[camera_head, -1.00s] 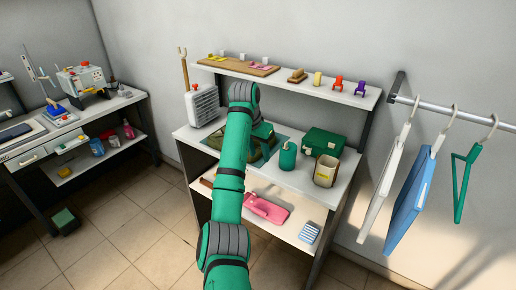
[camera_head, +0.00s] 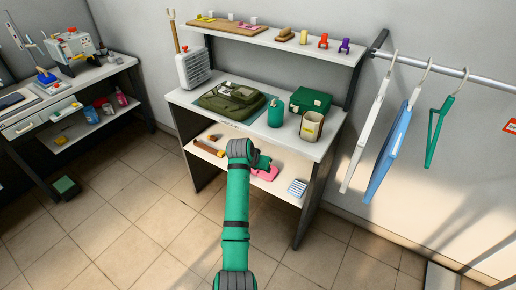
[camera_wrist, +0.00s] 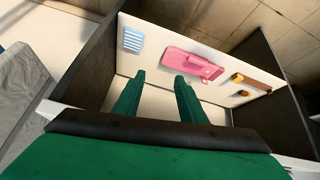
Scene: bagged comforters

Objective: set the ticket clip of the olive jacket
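The olive jacket (camera_head: 232,98) lies folded on a dark mat on the workbench top (camera_head: 190,97). I cannot make out a ticket clip on it. Small yellow (camera_head: 303,37), red (camera_head: 323,41) and purple (camera_head: 344,46) clip-like pieces stand on the upper shelf; I cannot tell whether one is the ticket clip. My gripper (camera_head: 262,163) is in front of the bench, lower than the jacket and apart from it. In the wrist view my gripper (camera_wrist: 157,84) has its two green fingers spread with nothing between them, facing the lower shelf.
A pink item (camera_wrist: 192,65), a blue-striped cloth (camera_wrist: 132,40) and a wooden-handled tool (camera_wrist: 250,82) lie on the lower shelf. A green canister (camera_head: 276,113), green box (camera_head: 311,100) and beige cup (camera_head: 311,127) stand right of the jacket. Hangers hang at right. The floor before the bench is clear.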

